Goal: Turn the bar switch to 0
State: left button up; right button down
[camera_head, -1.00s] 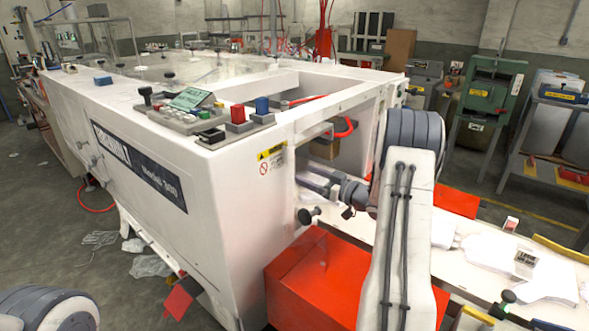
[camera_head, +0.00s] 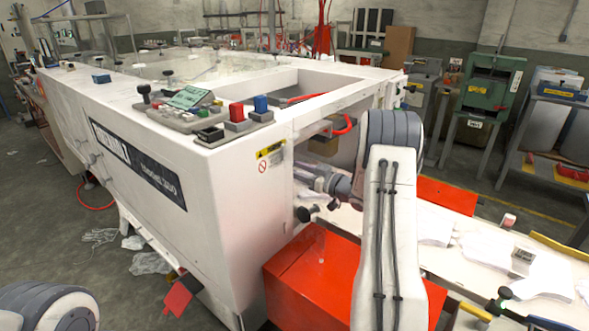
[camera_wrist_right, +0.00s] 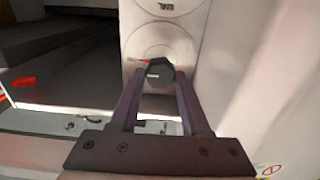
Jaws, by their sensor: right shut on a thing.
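The bar switch (camera_wrist_right: 158,73) shows in the right wrist view as a small dark knob on a pale panel with a round dial plate (camera_wrist_right: 160,45). A small red mark lies on the plate just left of it. My right gripper (camera_wrist_right: 160,84) has its two dark fingertips on either side of the knob and is shut on it. In the head view my right gripper (camera_head: 314,180) reaches into the open end of the white machine (camera_head: 235,190); the switch is hidden there. My left gripper is out of view.
A black round knob (camera_head: 307,213) sits just below my right gripper. A red box (camera_head: 315,270) stands under my right arm. A worktable (camera_head: 455,265) with white gloves lies to the right. Red and blue buttons (camera_head: 249,110) are on the machine's top.

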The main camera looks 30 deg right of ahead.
jog(key=shift+f, duration=0.1)
jog(key=shift+a+f+n+b, duration=0.1)
jog(key=shift+n+b, duration=4.45)
jog(key=shift+b, duration=0.85)
jog(key=shift+a+f+n+b, duration=0.1)
jog(key=shift+n+b, duration=4.45)
jog(key=shift+b, duration=0.85)
jog(key=shift+c, duration=1.9)
grip_release()
